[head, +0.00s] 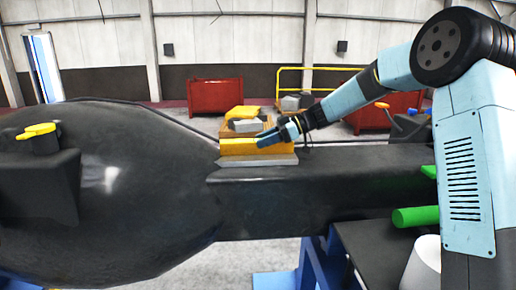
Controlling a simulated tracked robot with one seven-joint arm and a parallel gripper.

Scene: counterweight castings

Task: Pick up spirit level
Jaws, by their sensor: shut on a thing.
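The spirit level, seen as a yellow bar (238,146), is at the middle of the head view, above a grey plate on the dark casting. My gripper (266,138) reaches in from the right and is shut on the bar's right part. The fingers hide some of the bar. I cannot tell whether the bar still touches the plate under it.
The grey plate (257,161) lies on the large dark casting (300,200). Just behind the bar is a brown box (232,127) with grey and yellow pieces. A green cylinder (416,216) and white container (424,262) are at lower right. Red bins (215,96) stand farther back.

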